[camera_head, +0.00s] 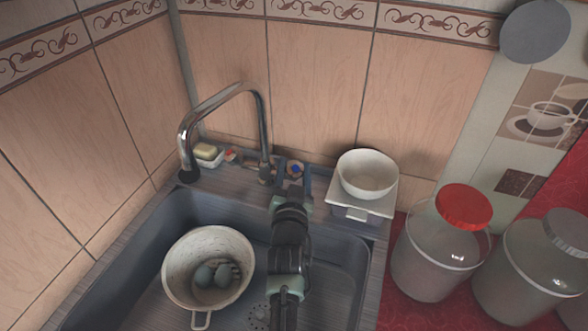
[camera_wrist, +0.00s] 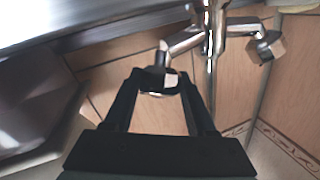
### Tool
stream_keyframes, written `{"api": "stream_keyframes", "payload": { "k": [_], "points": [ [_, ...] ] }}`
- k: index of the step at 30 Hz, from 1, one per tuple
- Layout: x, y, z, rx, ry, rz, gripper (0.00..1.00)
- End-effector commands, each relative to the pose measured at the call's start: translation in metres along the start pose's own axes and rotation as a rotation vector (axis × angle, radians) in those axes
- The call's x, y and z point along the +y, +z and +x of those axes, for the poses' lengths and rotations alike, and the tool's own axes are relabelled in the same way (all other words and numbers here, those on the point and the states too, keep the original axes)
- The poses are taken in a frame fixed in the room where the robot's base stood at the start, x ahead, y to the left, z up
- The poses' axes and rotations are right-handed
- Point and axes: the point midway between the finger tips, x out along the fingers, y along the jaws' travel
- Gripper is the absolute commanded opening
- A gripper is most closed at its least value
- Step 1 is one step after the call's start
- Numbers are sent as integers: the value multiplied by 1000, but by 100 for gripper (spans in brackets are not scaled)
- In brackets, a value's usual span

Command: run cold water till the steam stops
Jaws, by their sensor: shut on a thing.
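The chrome faucet (camera_head: 262,110) stands at the sink's back edge, its curved spout reaching left. No stream under the spout and no steam can be made out. The blue-marked cold tap (camera_head: 295,170) is right of the spout's base, between the fingers of my gripper (camera_head: 293,180). My gripper is shut on this tap handle, which shows between the fingertips in the wrist view (camera_wrist: 160,82). The red-marked hot tap (camera_head: 230,154) is left of the spout's base. A pale pan (camera_head: 177,255) with several grey-blue eggs (camera_head: 214,274) sits in the sink, front left of the spout.
The dark sink (camera_head: 120,270) has free room around the pan. A soap dish (camera_head: 208,155) stands by the left tap. A white bowl (camera_head: 367,173) on a kitchen scale (camera_head: 372,207) stands close to my gripper's right. Jars, one red-lidded (camera_head: 464,206), stand on the right counter.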

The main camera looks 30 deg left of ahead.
Motion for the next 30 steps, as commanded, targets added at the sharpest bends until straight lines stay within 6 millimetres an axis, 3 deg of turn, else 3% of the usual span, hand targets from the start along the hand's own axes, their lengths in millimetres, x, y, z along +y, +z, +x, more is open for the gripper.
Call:
{"api": "stream_keyframes", "payload": {
  "k": [12,30],
  "points": [
    [-6,-8,4,13,-84,-34,1],
    [-3,-4,1,18,-212,-94,1]
  ]
}}
